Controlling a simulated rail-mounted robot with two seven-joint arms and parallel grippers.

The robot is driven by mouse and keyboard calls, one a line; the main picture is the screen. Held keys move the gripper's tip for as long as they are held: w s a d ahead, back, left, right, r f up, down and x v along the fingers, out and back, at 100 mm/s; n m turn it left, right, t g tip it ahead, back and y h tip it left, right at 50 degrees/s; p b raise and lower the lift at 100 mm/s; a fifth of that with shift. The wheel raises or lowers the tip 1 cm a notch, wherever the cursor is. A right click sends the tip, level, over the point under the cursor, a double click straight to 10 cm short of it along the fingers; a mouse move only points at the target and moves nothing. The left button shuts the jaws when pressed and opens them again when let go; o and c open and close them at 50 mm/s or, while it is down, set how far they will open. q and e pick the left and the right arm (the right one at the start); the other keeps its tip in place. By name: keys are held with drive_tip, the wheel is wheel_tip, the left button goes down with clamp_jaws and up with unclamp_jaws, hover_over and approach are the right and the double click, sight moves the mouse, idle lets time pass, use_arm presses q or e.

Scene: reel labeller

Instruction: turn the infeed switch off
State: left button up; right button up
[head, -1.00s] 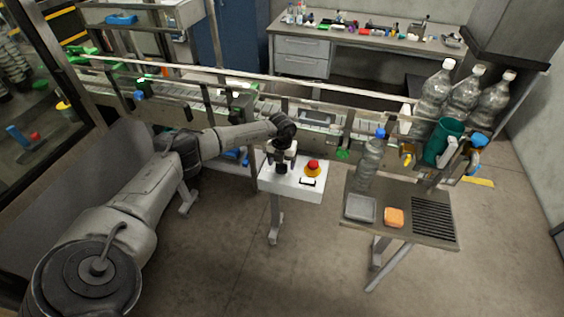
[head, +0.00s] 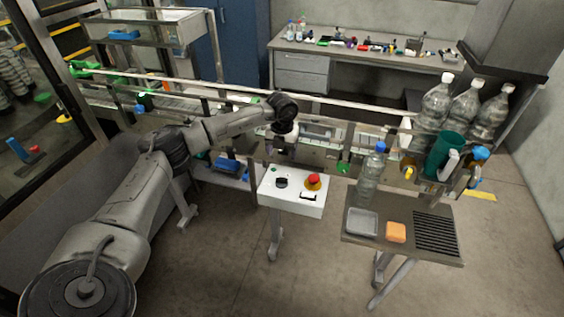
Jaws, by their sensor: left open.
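A white control box (head: 292,204) stands on a grey post in the middle of the head view. On its top sits a black knob (head: 282,182), which looks like the infeed switch; its exact setting is too small to read. A red button (head: 313,179) on a yellow collar is to its right. My left gripper (head: 284,153) is open, raised above and behind the box, apart from the knob. Its fingertips are small and partly blend with the conveyor behind. My right gripper is not in view.
The conveyor (head: 200,104) with rails runs behind the box. A side table (head: 434,257) at right holds a clear bottle (head: 370,174), a grey tray (head: 362,223) and an orange block (head: 396,232). Large bottles (head: 465,108) stand behind it. The floor in front is clear.

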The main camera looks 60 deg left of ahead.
use_arm(q)
drive_tip(key=shift+r, duration=0.9)
